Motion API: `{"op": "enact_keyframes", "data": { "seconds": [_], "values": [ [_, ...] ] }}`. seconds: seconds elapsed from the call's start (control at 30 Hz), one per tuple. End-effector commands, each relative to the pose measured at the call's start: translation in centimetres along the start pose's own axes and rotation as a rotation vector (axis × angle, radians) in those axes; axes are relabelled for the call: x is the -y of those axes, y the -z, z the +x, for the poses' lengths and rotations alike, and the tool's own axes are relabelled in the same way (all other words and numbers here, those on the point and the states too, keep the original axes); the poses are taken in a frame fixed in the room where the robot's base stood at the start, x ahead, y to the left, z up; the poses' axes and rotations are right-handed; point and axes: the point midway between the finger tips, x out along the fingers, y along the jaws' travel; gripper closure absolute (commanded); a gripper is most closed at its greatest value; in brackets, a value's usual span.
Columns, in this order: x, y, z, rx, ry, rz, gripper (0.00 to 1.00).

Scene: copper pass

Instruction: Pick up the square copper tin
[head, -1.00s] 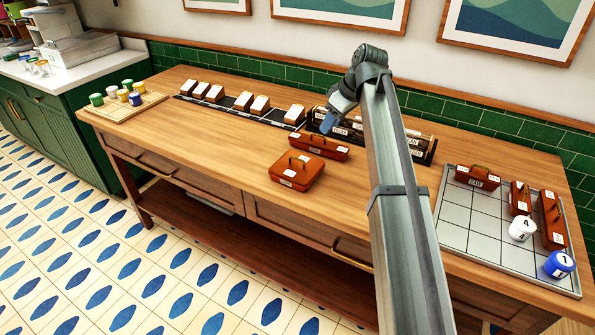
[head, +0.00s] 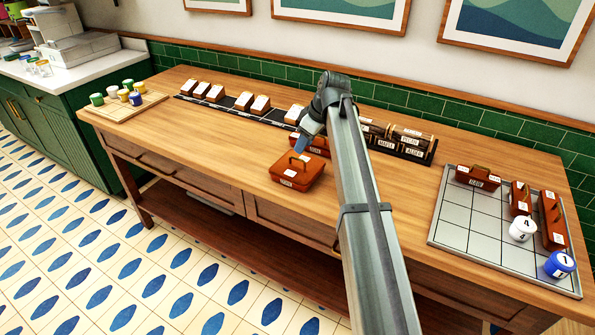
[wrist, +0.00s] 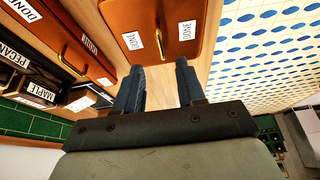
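The square copper tin (head: 298,172) sits on the wooden table near its front edge, its handle on top. A long copper tin (head: 317,148) lies just behind it, partly hidden by my arm. My gripper (head: 303,143) is above these two tins. In the wrist view the square tin (wrist: 175,45) has two DONE labels and a brass handle, and the long tin (wrist: 72,52) is to its left. My gripper's two blue fingers (wrist: 160,85) are apart with nothing between them, and the square tin is ahead of their tips.
A gridded tray (head: 452,225) at the right holds copper tins, a white jar (head: 522,229) and a blue jar (head: 559,264). A black rack (head: 411,152) with labelled blocks stands at the back. A board (head: 127,108) with small jars is at the left. The table's left middle is clear.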

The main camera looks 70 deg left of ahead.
Motion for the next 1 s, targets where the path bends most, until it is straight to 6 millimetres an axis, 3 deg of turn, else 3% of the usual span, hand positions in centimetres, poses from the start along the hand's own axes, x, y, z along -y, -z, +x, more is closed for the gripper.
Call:
{"op": "enact_keyframes", "data": {
  "seconds": [0.17,0.5,0.73,1.0],
  "values": [
    [0.1,-0.2,1.1,0.0,0.001,0.0,0.61],
    [0.2,-0.5,5.1,0.001,0.002,0.0,0.61],
    [0.2,-0.5,5.2,0.0,0.0,0.0,0.61],
    [0.2,-0.5,5.2,0.0,0.0,0.0,0.85]
  ]
}}
